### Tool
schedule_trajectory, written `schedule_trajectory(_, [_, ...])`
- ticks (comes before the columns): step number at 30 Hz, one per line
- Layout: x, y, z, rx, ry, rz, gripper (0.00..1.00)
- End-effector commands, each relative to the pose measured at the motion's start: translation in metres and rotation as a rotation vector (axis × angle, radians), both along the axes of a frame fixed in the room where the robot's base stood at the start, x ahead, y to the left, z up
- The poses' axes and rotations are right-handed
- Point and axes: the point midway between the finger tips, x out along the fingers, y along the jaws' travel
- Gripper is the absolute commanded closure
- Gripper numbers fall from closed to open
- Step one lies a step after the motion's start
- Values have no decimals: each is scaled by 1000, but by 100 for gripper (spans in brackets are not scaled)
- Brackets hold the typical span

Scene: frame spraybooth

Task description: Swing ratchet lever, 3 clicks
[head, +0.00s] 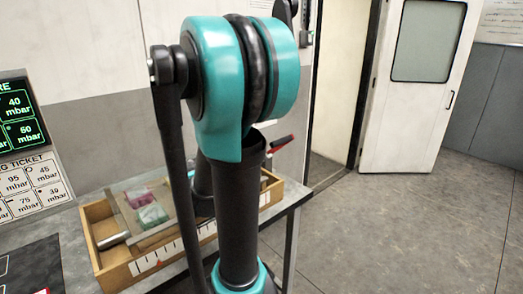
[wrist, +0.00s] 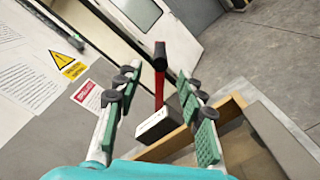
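The ratchet lever (wrist: 159,88) shows in the wrist view as a red bar with a black grip at its upper end. It rises from a small white and dark block (wrist: 155,127) by a wooden edge. My gripper (wrist: 159,80) is open, with one finger on each side of the lever and visible gaps to both. I cannot tell how far the lever lies beyond the fingertips. In the head view the red lever (head: 281,143) shows partly behind my arm, at the tray's far right end. My gripper is hidden there.
A wooden tray (head: 118,276) on a metal table holds pink and green packets (head: 150,212) and a metal cylinder (head: 114,238). A white door (head: 412,120) stands beside an open doorway at the back. The floor (head: 400,230) at right is clear.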

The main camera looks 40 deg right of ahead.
Motion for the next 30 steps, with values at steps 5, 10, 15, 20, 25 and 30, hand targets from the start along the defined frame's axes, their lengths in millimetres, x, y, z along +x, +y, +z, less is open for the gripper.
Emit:
schedule_trajectory(5, [8, -8, -1, 40, 0, -29, 83])
schedule_trajectory(10, [32, -36, -3, 201, -2, -129, 100])
schedule_trajectory(15, [56, -68, 3, 438, -13, -262, 100])
schedule_trajectory(20, [71, -90, 21, 686, -34, -381, 100])
schedule_trajectory(25, [79, -102, 55, 954, -71, -482, 100])
schedule_trajectory(30, [80, -100, 101, 1215, -123, -548, 100])
